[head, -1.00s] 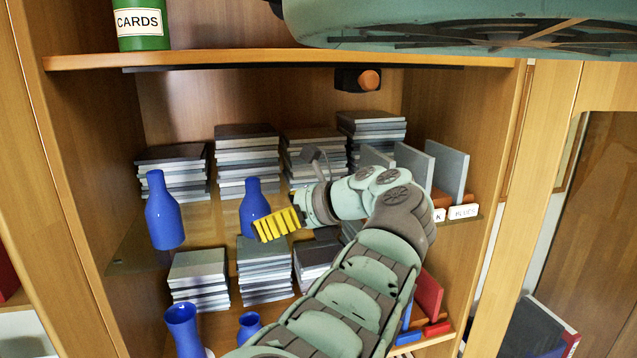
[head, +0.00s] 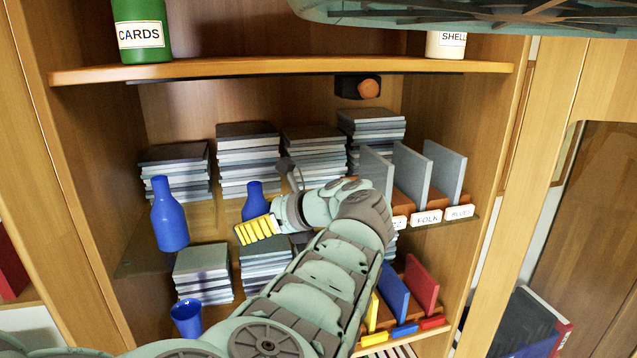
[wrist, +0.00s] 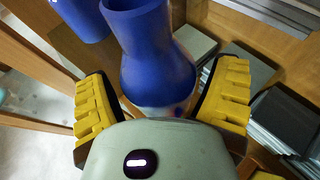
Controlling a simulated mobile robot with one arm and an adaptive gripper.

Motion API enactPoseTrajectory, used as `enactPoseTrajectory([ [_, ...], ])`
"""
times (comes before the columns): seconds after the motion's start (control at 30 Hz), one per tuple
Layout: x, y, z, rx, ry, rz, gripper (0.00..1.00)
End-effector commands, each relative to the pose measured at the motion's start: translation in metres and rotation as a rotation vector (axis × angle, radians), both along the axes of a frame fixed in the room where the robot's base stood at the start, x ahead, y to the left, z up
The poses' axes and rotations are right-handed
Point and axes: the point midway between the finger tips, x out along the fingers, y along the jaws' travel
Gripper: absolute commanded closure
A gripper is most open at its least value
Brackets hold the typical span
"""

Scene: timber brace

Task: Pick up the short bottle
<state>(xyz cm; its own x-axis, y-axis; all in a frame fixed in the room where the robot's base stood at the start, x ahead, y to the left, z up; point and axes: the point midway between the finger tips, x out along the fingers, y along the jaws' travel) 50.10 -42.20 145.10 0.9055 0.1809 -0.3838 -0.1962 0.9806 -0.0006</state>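The short blue bottle (head: 254,190) stands upright on the glass shelf, in front of a stack of grey cases. My gripper (head: 257,230), with yellow ribbed fingers, is in front of it and hides its lower part in the head view. In the wrist view the blue bottle (wrist: 158,65) lies between the two spread fingers (wrist: 162,105), and its base is partly hidden by my gripper's body. A gap shows beside the right finger; contact on the left is unclear. A taller blue bottle (head: 169,220) stands to the left.
Stacks of grey cases (head: 248,160) stand behind the bottles, with upright dividers (head: 412,175) at right. A blue cup-like vessel (head: 186,318) is on the level below. The wooden shelf (head: 280,70) above carries a green CARDS container (head: 142,30).

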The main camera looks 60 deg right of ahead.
Motion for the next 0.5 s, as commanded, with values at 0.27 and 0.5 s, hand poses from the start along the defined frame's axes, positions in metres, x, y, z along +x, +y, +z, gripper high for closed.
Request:
enactPoseTrajectory([
  [0.27, -0.0003, -0.0001, 0.0001, 0.001, 0.000, 0.000, 0.44],
  [0.5, -0.0004, -0.0002, 0.0002, 0.001, 0.000, -0.001, 0.69],
])
